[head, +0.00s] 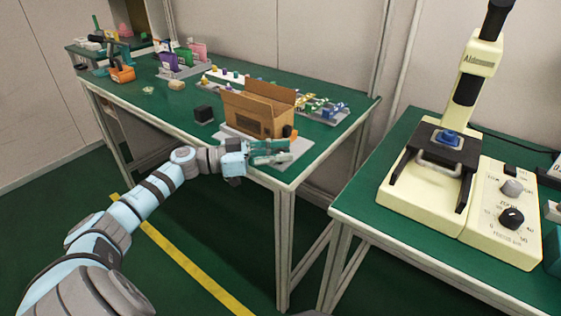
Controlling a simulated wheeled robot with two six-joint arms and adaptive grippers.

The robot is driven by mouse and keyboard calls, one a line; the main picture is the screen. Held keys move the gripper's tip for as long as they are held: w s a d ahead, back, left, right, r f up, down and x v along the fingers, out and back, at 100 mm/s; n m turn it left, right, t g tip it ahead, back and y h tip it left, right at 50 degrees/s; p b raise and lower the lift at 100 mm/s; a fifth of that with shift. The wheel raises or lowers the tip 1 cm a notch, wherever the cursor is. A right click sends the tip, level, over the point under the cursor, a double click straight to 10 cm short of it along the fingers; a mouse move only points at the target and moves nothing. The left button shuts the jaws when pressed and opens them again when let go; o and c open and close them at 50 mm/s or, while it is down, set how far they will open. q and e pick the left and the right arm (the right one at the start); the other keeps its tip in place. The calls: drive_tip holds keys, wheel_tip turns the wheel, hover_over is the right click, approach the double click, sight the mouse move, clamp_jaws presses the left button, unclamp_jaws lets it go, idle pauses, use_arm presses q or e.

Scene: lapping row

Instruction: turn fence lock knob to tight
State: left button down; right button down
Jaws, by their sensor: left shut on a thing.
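The brown, box-like fixture (247,119) stands on a light grey plate near the front right corner of the left green bench. A dark round knob (288,131) with an orange edge sits at its right end, just above my fingertips; I take it as the fence lock knob. My left gripper (283,150) reaches in from the left, low in front of the fixture. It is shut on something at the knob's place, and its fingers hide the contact. The knob's marks and turn position are too small to read. My right gripper is not in view.
A small black block (203,115) stands left of the fixture. Several small coloured parts lie behind it. A cream press (425,190) with a knob panel stands on the right bench (360,205). A floor gap lies between the benches. A yellow line (190,262) crosses the floor.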

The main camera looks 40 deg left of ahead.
use_arm(q)
drive_tip(key=shift+m+g+h+b, duration=0.4)
drive_tip(key=shift+m+g+h, duration=0.4)
drive_tip(key=shift+g+h, duration=0.1)
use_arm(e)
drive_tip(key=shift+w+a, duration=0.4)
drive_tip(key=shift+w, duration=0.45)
use_arm(q)
drive_tip(key=c, duration=1.3)
unclamp_jaws()
drive_tip(key=shift+c, duration=0.2)
drive_tip(key=shift+s+a, duration=0.1)
drive_tip(key=v, duration=0.7)
drive_tip(key=shift+s+a, duration=0.2)
drive_tip(key=shift+a, duration=0.1)
